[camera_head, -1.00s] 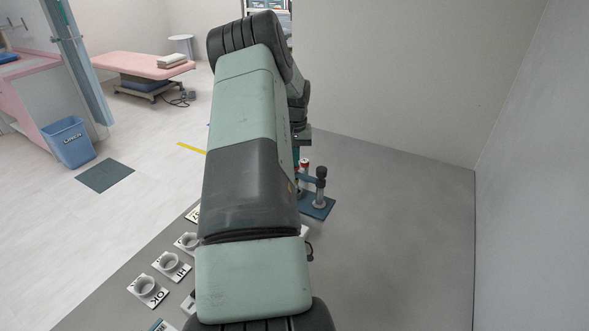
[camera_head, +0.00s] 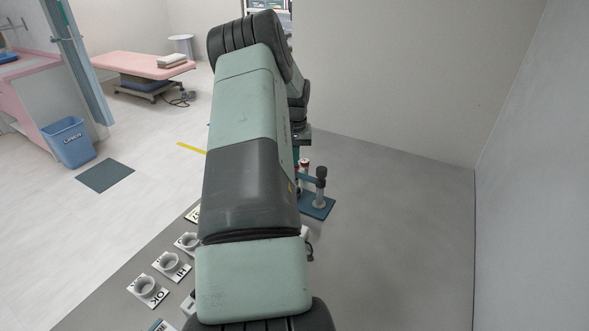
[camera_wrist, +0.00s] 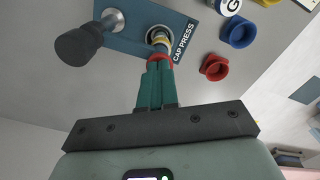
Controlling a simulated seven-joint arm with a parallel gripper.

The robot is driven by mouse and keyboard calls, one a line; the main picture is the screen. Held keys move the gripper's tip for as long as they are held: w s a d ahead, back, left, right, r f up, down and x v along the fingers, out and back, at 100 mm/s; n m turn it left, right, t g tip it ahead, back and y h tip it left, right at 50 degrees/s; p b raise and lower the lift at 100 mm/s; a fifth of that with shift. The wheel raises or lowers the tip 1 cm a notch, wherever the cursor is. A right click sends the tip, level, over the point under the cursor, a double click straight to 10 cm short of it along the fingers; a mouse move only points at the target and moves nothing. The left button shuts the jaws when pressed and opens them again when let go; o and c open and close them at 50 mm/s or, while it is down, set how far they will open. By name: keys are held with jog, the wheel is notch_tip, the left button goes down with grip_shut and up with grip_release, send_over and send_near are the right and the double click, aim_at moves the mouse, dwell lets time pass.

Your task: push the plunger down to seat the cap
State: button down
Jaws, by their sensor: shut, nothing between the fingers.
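The cap press has a blue base (camera_head: 318,208) and stands right of my arm in the head view. Its label "CAP PRESS" is readable on the base (camera_wrist: 130,32) in the wrist view. The plunger has a dark round knob (camera_head: 321,172), also at the left of the wrist view (camera_wrist: 78,45). A tube with a red cap (camera_head: 304,162) stands beside it. In the wrist view the red cap (camera_wrist: 159,58) is at my fingertips; I cannot tell whether they touch it. My gripper (camera_wrist: 157,68) is shut and empty, its green fingers together, beside the knob.
A loose red cap (camera_wrist: 213,67), a blue cap (camera_wrist: 238,33) and a white round container (camera_wrist: 228,6) lie right of the press. Labelled cups (camera_head: 148,287) stand at the lower left in the head view. The grey surface right of the press is clear.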

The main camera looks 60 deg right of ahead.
notch_tip(320, 180, up, 7)
dwell(0.7)
jog(key=shift+r, duration=0.1)
dwell(0.4)
